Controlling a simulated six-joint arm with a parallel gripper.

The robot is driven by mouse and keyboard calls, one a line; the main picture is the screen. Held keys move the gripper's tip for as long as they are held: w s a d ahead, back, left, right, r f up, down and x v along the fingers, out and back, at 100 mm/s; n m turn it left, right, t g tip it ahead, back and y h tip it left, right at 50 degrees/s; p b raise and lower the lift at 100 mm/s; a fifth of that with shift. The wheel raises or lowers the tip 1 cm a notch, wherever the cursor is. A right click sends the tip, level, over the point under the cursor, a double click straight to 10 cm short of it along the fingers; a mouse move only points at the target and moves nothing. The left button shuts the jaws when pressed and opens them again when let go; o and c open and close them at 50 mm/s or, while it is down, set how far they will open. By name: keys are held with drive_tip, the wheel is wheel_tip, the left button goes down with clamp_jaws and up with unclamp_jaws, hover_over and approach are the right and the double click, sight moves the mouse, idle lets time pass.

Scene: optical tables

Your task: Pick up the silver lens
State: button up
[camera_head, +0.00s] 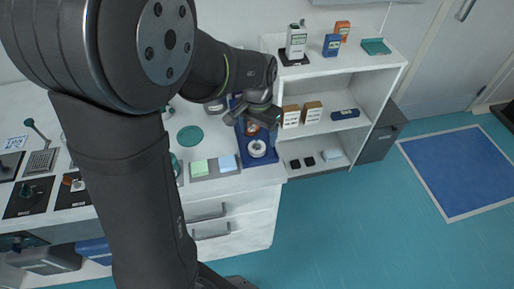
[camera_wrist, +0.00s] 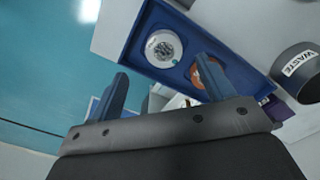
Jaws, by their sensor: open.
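A blue tray (camera_head: 243,155) stands at the right end of the white bench; it also shows in the wrist view (camera_wrist: 190,24). A round piece with a pale rim and grey, silvery centre, apparently the silver lens (camera_wrist: 163,47), lies in it; it also shows in the head view (camera_head: 257,149). A copper-orange round piece (camera_wrist: 207,76) lies beside it, partly hidden by one finger. My gripper (camera_head: 262,113) is above the tray's far part; in the wrist view its fingers (camera_wrist: 161,68) are apart, with nothing held between them.
A dark bin marked WASTE (camera_wrist: 300,72) stands beside the tray. A white shelf (camera_head: 345,75) with several small boxes is close on the right. Green and blue pads (camera_head: 200,168) lie left of the tray.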

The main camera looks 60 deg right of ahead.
sight(257, 147)
drive_tip(key=shift+w+d+f, duration=0.1)
drive_tip(key=shift+w+f, duration=0.05)
drive_tip(key=shift+f, duration=1.4)
drive_tip(key=shift+w+f, duration=0.1)
drive_tip(key=shift+f, duration=1.45)
drive_tip(key=shift+c, duration=0.2)
drive_tip(key=c, duration=1)
